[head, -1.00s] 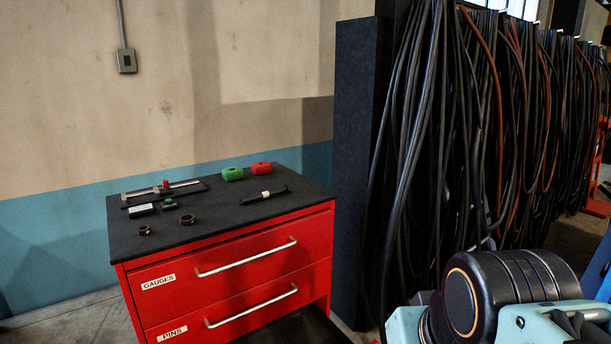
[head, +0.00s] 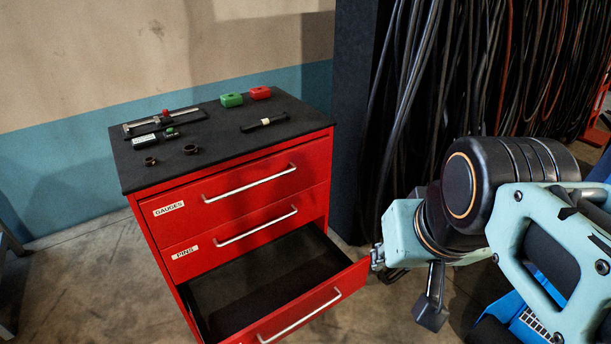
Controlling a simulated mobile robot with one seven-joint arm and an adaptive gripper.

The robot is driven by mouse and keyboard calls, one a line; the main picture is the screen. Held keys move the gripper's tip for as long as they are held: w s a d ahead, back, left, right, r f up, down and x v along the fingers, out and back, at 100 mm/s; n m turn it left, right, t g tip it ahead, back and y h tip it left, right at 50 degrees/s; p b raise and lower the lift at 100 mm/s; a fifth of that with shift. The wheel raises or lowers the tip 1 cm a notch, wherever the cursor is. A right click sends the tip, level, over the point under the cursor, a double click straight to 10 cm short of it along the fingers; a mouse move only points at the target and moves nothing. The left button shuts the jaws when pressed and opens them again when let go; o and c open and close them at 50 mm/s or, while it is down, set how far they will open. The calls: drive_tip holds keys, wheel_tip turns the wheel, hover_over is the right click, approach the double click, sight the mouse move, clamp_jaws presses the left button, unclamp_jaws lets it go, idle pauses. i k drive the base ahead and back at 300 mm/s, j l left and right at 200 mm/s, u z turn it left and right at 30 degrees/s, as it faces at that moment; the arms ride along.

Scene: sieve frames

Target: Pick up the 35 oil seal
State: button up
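Two small dark brown rings stand on the black top of the red cabinet, a left one (head: 151,161) and a right one (head: 191,149). They look like possible oil seals, but no size mark is readable, so I cannot tell which is the 35. My arm is at the right, clear of the cabinet top and well away from the rings. The end of my arm is small and partly hidden behind its own links, near the open drawer's right corner. I cannot make out its fingers or whether it holds anything.
The cabinet top (head: 225,139) also bears a caliper-like gauge (head: 163,121), a dark digital gauge (head: 144,141), a green block (head: 231,100), a red block (head: 260,93) and a dark bar tool (head: 264,124). The lowest drawer (head: 318,309) is open. Cables (head: 420,90) hang behind my arm.

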sight(148, 162)
drive_tip(key=u, duration=1.3)
